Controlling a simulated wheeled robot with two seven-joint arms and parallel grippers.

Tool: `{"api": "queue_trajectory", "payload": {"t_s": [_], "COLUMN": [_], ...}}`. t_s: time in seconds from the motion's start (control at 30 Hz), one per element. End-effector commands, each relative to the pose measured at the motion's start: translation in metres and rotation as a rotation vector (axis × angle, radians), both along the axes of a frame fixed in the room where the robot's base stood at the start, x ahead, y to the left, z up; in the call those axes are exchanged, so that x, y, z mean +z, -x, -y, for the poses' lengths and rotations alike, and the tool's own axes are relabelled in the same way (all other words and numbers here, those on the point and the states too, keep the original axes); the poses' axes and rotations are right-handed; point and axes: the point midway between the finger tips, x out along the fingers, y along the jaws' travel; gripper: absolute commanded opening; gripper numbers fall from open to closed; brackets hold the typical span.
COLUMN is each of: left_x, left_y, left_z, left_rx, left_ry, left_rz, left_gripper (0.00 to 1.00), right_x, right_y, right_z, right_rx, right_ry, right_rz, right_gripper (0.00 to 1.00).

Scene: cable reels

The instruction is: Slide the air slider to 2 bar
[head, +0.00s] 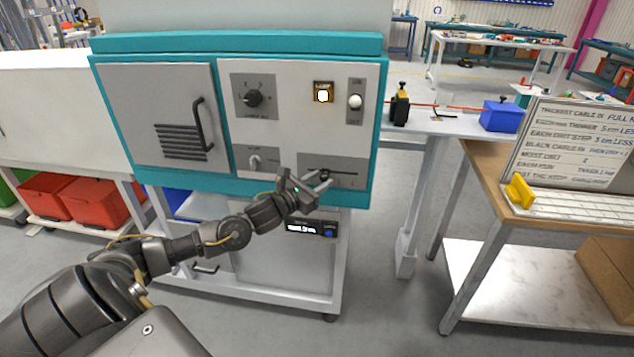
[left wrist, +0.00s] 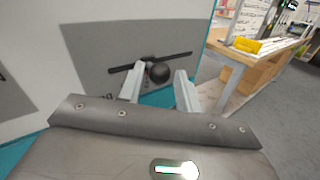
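The air slider's black round knob (left wrist: 158,72) sits on a dark horizontal slot (left wrist: 120,69) in a grey plate on the machine's front panel. In the head view the slider plate (head: 345,170) is at the panel's lower right, and the knob (head: 325,174) is partly covered by my gripper. My left gripper (head: 323,183) is at the slider; in the left wrist view its fingers (left wrist: 160,90) are apart, with the knob showing between and beyond their tips. I cannot tell whether they touch it. Scale marks are too small to read. My right gripper is not in view.
The panel also has a rotary dial (head: 254,97), a smaller knob (head: 255,161), a lit yellow button (head: 323,93) and a white-knobbed switch (head: 355,102). A door handle (head: 203,127) juts out at left. A wooden table (head: 485,165) with a sign board stands at right.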

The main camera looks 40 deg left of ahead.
Motion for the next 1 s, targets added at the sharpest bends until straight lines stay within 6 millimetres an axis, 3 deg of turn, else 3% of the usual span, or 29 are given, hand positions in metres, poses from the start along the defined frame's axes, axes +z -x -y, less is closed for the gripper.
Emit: {"api": "queue_trajectory", "payload": {"t_s": [0.1,0.47,1.0], "left_x": [0.000,-0.001,-0.002], "left_y": [0.001,0.008,0.092], "left_z": [-0.001,-0.002,-0.010], "left_rx": [0.002,0.002,0.001], "left_ry": [0.000,-0.001,-0.002], "left_rz": [0.000,-0.001,-0.003], "left_gripper": [0.46,0.46,0.46], "right_x": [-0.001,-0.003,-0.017], "right_y": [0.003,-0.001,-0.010], "right_z": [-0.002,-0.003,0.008], "right_rx": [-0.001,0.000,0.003], "right_ry": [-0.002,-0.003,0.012], "right_rz": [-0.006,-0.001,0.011], "right_gripper": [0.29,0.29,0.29]}}
